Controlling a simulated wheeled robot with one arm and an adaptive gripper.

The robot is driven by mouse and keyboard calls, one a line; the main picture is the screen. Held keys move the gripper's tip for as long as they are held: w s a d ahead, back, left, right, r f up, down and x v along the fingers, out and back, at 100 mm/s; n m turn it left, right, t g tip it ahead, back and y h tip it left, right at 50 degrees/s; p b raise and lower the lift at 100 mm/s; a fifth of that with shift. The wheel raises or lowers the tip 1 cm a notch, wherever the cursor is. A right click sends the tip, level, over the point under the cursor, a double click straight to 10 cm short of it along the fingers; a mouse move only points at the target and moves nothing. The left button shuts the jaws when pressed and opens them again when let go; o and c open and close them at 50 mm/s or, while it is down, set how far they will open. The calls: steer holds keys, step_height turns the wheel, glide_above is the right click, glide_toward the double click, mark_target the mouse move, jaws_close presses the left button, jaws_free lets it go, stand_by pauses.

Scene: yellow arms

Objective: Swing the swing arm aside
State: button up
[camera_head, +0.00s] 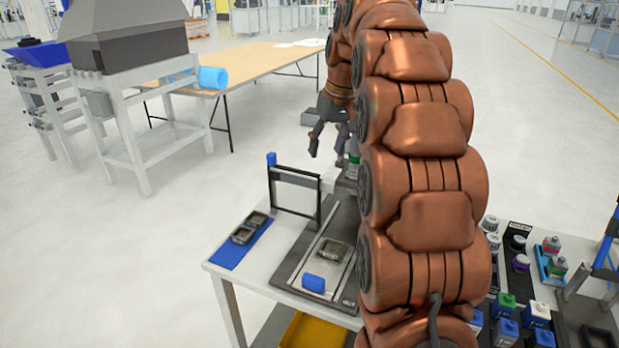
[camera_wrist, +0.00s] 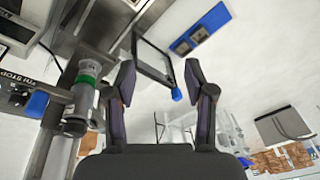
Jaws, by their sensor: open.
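The swing arm (camera_head: 294,181) is a black rectangular frame standing upright at the back of the fixture on the white table. A blue knob (camera_head: 271,158) tops its left end. In the wrist view the frame (camera_wrist: 152,64) lies beyond my fingers, with its blue knob (camera_wrist: 177,95) showing in the gap, nearer the right finger. My gripper (camera_head: 328,145) is open and empty, above and behind the frame in the head view; it also shows in the wrist view (camera_wrist: 160,75). No contact between fingers and frame is visible. My copper arm hides the fixture's right side.
The fixture plate (camera_head: 292,262) holds a grey part (camera_head: 330,250) and a blue block (camera_head: 313,283). A blue mat (camera_head: 228,254) with two grey parts lies left. Capped containers (camera_head: 507,303) stand right.

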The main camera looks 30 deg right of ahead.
steer(key=s+a+f+g, duration=0.1)
steer(key=s+a+f, duration=0.2)
steer(key=s+a, duration=0.2)
steer(key=shift+s+a, duration=0.15)
steer(key=shift+a, duration=1.3)
steer(key=s+a+f+g, duration=0.1)
steer(key=s+a+f, duration=0.3)
steer(key=s, duration=0.5)
steer(key=s+a+f+n+g, duration=0.1)
steer(key=s+a+f, duration=0.4)
steer(key=s, duration=0.5)
steer(key=s+a+f+n+g, duration=0.1)
steer(key=s+a+f, duration=0.3)
steer(key=s, duration=0.5)
step_height(320, 180, down, 2)
steer(key=shift+s+a+f+h, duration=0.15)
steer(key=shift+a+h, duration=0.1)
steer(key=shift+h, duration=0.15)
steer(key=shift+c, duration=1.1)
steer(key=shift+d, duration=0.15)
